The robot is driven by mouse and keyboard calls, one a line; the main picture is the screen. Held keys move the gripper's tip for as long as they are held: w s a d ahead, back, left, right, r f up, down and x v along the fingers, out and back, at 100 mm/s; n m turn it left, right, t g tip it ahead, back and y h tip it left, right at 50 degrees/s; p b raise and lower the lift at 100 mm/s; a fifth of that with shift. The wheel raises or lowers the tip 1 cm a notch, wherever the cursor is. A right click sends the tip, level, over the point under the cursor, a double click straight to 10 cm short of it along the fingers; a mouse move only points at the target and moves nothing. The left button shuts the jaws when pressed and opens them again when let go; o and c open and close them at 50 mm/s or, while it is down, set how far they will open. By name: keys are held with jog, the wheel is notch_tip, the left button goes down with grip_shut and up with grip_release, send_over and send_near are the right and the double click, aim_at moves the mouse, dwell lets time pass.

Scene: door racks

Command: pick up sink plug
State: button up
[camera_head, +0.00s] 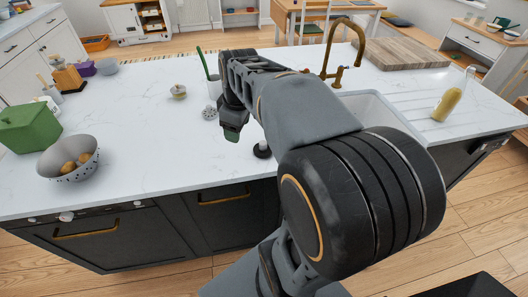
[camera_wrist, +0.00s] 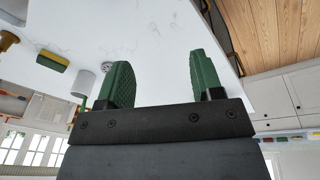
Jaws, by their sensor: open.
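A small round dark piece (camera_head: 262,151), which may be the sink plug, sits on the white counter near its front edge, right of my gripper and partly beside my arm. A small grey speckled round piece (camera_head: 209,112) lies on the counter just left of my gripper; it also shows in the wrist view (camera_wrist: 107,66). I cannot tell for sure which is the plug. My gripper (camera_head: 232,134) is above the counter with its green fingers apart. In the wrist view nothing shows between the fingers (camera_wrist: 160,70).
A white cup (camera_head: 214,88) with a green-handled tool stands behind my gripper. The sink (camera_head: 372,108), brass tap (camera_head: 337,55) and a yellow bottle (camera_head: 447,104) are right.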

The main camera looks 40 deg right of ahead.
jog(key=w+d+f+n+g+y+b, duration=0.1)
jog(key=w+d+f+n, duration=0.15)
jog(key=d, duration=0.35)
jog(key=w+d+f+n+b, duration=0.1)
jog(key=d+n, duration=0.2)
jog(key=d, duration=0.3)
send_over(263, 142)
jog(key=shift+n+g, duration=0.25)
jog(key=shift+g, duration=0.05)
jog(key=f, duration=0.7)
jog(key=shift+s+d+f, duration=0.15)
jog(key=shift+s+f, duration=0.15)
jog(key=shift+s, duration=0.1)
jog(key=shift+w+a+f+p, duration=0.2)
jog(key=shift+f+p, duration=0.1)
jog(key=shift+f, duration=1.3)
jog(key=shift+w+a+f+p, duration=0.15)
jog(key=shift+f+p, duration=0.1)
jog(key=shift+f, duration=1.35)
jog(key=shift+d, duration=0.1)
jog(key=c, duration=1)
jog(key=shift+r, duration=0.15)
